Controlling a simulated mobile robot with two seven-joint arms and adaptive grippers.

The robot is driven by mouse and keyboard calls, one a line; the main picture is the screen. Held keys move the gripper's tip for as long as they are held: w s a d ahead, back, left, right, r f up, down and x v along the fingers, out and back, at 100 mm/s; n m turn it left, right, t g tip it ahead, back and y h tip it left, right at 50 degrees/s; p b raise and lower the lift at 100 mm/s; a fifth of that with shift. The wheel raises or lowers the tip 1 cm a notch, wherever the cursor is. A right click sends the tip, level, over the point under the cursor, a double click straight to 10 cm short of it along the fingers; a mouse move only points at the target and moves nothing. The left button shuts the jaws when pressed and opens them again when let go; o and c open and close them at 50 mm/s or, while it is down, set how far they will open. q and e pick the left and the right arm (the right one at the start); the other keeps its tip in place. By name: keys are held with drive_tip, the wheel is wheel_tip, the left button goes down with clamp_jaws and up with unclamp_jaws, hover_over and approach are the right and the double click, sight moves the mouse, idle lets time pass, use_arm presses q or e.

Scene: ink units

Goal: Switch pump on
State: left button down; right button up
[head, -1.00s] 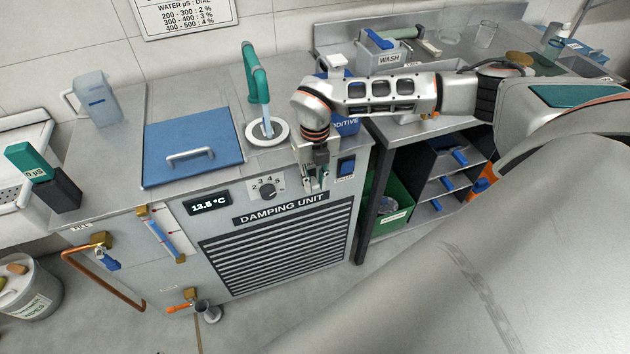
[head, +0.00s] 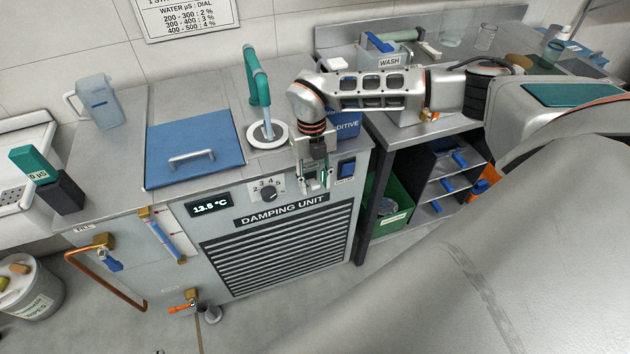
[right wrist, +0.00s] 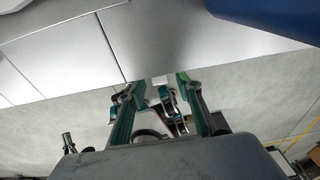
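The damping unit (head: 219,229) is a steel cabinet with a black vent grille, a temperature display (head: 209,204) and a dial (head: 268,193) on its front. A blue rocker switch (head: 346,168) sits at the right of the front panel; the label below it is too small to read. My right gripper (head: 316,187) points down in front of the panel, between the dial and the blue switch. Its fingers are apart, also in the right wrist view (right wrist: 161,86), with a small pale piece between them; I cannot tell whether they touch it. It hides part of the panel. My left gripper is out of view.
A blue lid (head: 195,135) and a teal spout (head: 258,82) are on top of the unit. A blue additive container (head: 346,125) stands behind my right wrist. A shelf rack (head: 443,180) and green crate (head: 392,214) are at the right.

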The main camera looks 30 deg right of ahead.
sight(313, 183)
wheel_tip(313, 183, up, 12)
drive_tip(key=w, duration=0.1)
drive_tip(key=shift+w+d, duration=0.15)
idle(0.3)
idle(0.4)
